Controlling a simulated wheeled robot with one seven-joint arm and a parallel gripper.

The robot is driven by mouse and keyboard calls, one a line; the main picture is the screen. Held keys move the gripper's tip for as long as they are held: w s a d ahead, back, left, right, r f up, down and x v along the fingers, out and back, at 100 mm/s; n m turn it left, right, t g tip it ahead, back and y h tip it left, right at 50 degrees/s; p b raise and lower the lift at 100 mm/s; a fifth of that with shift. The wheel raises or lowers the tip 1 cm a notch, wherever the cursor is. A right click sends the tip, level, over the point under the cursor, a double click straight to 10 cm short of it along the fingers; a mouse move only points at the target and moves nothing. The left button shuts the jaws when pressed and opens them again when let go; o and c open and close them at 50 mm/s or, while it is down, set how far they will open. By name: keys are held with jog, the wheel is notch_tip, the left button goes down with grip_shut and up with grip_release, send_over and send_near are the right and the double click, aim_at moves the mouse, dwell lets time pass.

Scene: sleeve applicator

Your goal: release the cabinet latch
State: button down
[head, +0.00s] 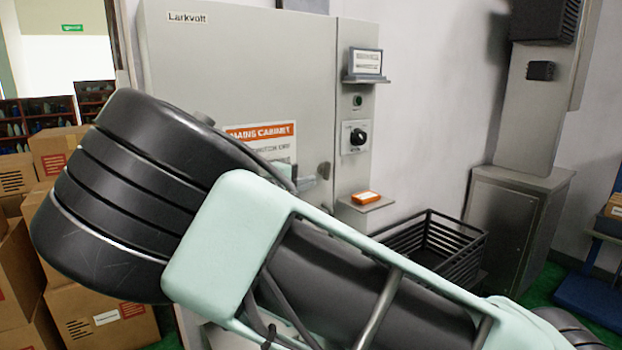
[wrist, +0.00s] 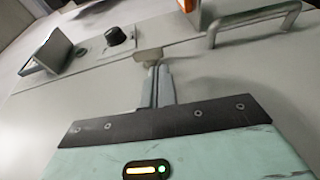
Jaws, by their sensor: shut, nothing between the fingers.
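The grey cabinet (head: 240,60) stands ahead, its door marked with an orange and white sign (head: 262,135). A small tan-grey tab, which looks like the latch (wrist: 148,54), sits by the door seam in the wrist view. In the head view the latch (head: 324,170) shows small, just beyond my arm. My gripper (wrist: 157,68) is shut and empty, its fingertips right at the tab. I cannot tell whether they touch it. In the head view my arm hides most of the gripper and the lower door.
A black knob (head: 358,137) and a small display (head: 366,62) are on the right panel. An orange box (head: 366,197) rests on a little shelf. A bar handle (wrist: 255,22) is at the wrist view's upper right. A black crate (head: 430,245) and cardboard boxes (head: 100,312) flank the cabinet.

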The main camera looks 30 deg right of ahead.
jog(key=b+v, duration=0.1)
jog(key=v, duration=0.9)
jog(key=shift+a+r+b, duration=0.3)
jog(key=shift+a+b, duration=0.05)
jog(key=shift+b, duration=0.05)
jog(key=shift+s+f, duration=0.1)
jog(key=s+d+f+g+y, duration=0.1)
jog(key=s+f+g+y, duration=0.45)
jog(key=f, duration=0.75)
jog(key=s+a+f+n+y, duration=0.1)
jog(key=s+a+f+y, duration=0.1)
jog(key=s, duration=0.3)
jog(key=s+a+f+y, duration=0.2)
jog(key=s+a+y, duration=0.1)
jog(key=s, duration=0.1)
jog(key=s+a+r+n+y, duration=0.1)
jog(key=s+a+y, duration=0.1)
jog(key=s, duration=0.4)
jog(key=s+a+r+n+y, duration=0.1)
jog(key=s+a+r+y, duration=0.1)
jog(key=s+a, duration=0.2)
jog(key=s+a+r+n+y, duration=0.1)
jog(key=s+a+y, duration=0.1)
jog(key=s, duration=0.7)
jog(key=shift+a+r, duration=0.35)
jog(key=shift+a, duration=0.45)
